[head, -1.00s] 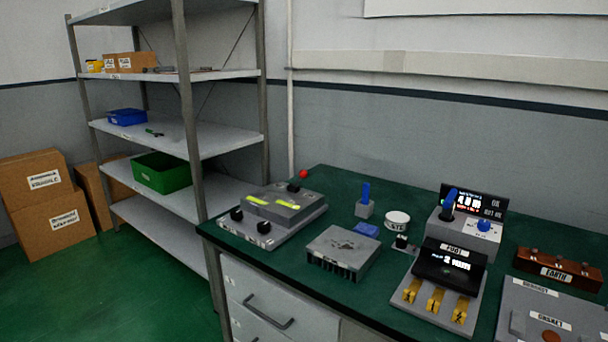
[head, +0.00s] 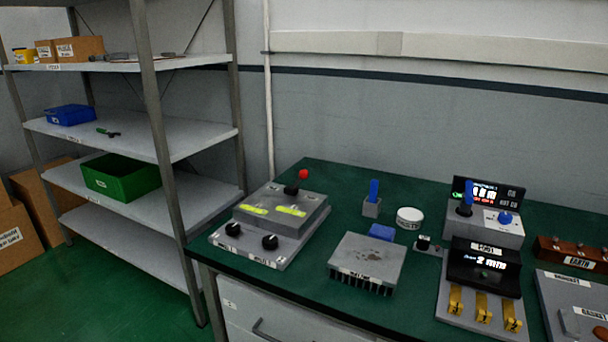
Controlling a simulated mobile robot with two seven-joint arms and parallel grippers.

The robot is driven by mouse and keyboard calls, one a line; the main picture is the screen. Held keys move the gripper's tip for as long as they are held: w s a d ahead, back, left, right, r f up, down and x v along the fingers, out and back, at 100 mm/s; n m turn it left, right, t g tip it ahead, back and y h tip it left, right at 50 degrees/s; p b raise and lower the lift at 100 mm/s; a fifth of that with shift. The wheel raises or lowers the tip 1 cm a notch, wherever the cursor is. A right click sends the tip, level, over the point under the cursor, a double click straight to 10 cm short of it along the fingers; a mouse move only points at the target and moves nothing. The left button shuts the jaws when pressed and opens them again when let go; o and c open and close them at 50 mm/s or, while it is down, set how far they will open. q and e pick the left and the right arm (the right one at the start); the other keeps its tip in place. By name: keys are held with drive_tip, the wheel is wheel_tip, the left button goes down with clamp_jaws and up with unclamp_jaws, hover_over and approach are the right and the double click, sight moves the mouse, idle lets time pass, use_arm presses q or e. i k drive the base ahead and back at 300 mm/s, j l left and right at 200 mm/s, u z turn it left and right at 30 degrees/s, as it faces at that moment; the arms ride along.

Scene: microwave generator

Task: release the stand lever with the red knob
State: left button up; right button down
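The red knob (head: 303,174) shows at the back left of the green bench, just behind a grey stand (head: 284,210) with yellow-green strips and black knobs. The lever's rod under the red knob is mostly hidden, so I cannot tell its angle. Neither of my grippers is in the head view.
On the green bench (head: 330,180) stand a finned grey block (head: 368,262), a blue-handled tool in a holder (head: 372,200), a white round tin (head: 409,218), a display unit (head: 488,212) and a black meter with yellow clips (head: 484,268). Metal shelving (head: 150,130) stands left of the bench.

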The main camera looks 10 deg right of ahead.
sight(303, 174)
drive_tip(key=i+j, duration=0.3)
drive_tip(key=j, duration=0.15)
drive_tip(key=i+j+z, duration=0.1)
drive_tip(key=i+j, duration=0.25)
drive_tip(key=j, duration=0.1)
